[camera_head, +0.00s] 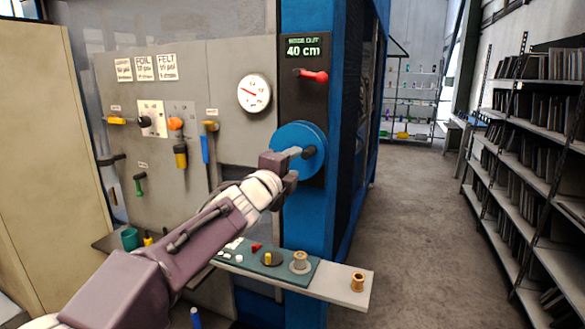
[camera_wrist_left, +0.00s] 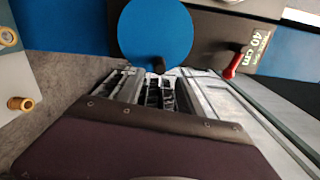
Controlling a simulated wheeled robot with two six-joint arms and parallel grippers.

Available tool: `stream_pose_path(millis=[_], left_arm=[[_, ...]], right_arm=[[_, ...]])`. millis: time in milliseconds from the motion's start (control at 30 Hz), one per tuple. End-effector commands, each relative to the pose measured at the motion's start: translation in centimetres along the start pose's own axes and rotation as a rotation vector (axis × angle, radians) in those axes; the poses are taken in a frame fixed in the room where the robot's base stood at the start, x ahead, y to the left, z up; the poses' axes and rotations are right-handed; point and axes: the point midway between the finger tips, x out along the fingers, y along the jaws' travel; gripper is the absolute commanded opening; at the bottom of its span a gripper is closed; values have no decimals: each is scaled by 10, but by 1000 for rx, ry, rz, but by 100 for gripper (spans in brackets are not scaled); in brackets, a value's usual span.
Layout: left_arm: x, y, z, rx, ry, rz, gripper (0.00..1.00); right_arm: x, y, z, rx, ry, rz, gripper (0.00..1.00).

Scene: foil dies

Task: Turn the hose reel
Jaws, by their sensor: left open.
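The hose reel (camera_head: 316,136) is a blue disc on a dark panel of the blue post; it also shows in the left wrist view (camera_wrist_left: 155,28). A small dark knob (camera_wrist_left: 158,66) stands out near its rim, just ahead of the fingers in the wrist view. My left gripper (camera_head: 295,163) is in front of the disc, its fingers pointing at it and covering part of it. In the wrist view the left gripper (camera_wrist_left: 156,80) is open, with its fingertips close to the knob. Whether the knob lies between the fingers is hard to tell. My right gripper is out of view.
A sign (camera_head: 304,47) above the reel reads "HOSE OUT 40 cm", over a red-handled lever (camera_head: 314,76). A gauge (camera_head: 254,93) is left of the reel. Below, a ledge (camera_head: 335,284) holds spools and small parts. Shelves (camera_head: 530,150) stand right, beyond clear floor.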

Motion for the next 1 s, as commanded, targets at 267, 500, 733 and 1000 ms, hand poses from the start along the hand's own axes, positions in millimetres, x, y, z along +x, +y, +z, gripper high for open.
stream_pose_path(millis=[267,500,733,1000], left_arm=[[0,-4,-2,-76,11,-13,44],[5,-11,-22,-890,123,-62,44],[14,-11,-5,-1550,57,-47,44],[18,-6,-4,-1591,-2,2,44]], right_arm=[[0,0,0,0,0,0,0],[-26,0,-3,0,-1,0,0],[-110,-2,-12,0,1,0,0],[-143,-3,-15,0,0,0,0]])
